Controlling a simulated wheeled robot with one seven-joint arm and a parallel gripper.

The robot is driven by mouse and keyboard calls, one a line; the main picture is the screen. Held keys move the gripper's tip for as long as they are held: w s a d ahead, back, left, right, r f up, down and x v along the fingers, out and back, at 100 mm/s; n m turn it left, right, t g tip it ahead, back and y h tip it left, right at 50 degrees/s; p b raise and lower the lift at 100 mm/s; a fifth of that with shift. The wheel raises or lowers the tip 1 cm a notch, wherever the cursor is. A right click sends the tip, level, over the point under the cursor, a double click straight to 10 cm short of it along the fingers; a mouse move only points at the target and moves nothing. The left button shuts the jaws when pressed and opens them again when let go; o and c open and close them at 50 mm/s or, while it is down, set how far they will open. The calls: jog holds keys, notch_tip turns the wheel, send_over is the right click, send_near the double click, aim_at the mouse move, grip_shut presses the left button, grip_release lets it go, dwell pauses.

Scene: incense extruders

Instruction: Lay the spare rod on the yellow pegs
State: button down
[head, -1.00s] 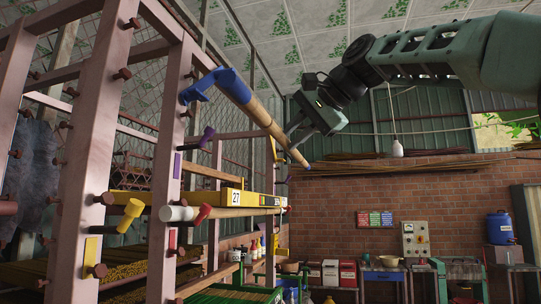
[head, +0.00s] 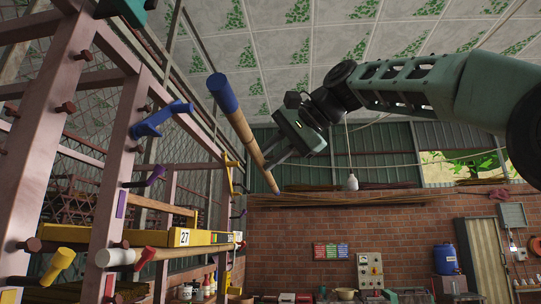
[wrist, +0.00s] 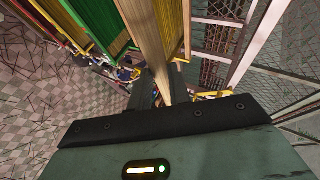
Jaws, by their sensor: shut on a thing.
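My gripper (head: 274,158) is shut on the wooden rod (head: 247,138), which has a blue near end (head: 222,93). The rod is held in the air, tilted, to the right of the rack. It is apart from the blue peg (head: 160,119) on the near post. In the wrist view the rod (wrist: 148,40) runs away between my gripper's fingers (wrist: 158,90). A yellow peg (head: 58,263) sticks out low on the nearest post at the left, well below the rod.
A purple peg (head: 148,177) and a red peg (head: 145,258) are on the near post. A white-ended rod (head: 116,258) lies by the red peg, under a yellow beam (head: 184,237) marked 27. The space right of the rack is free up to the brick wall (head: 295,232).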

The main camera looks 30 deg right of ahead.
jog(key=s+d+p, duration=0.2)
jog(key=s+d, duration=0.8)
jog(key=d, duration=0.4)
jog(key=shift+s+d, duration=0.3)
dwell(0.5)
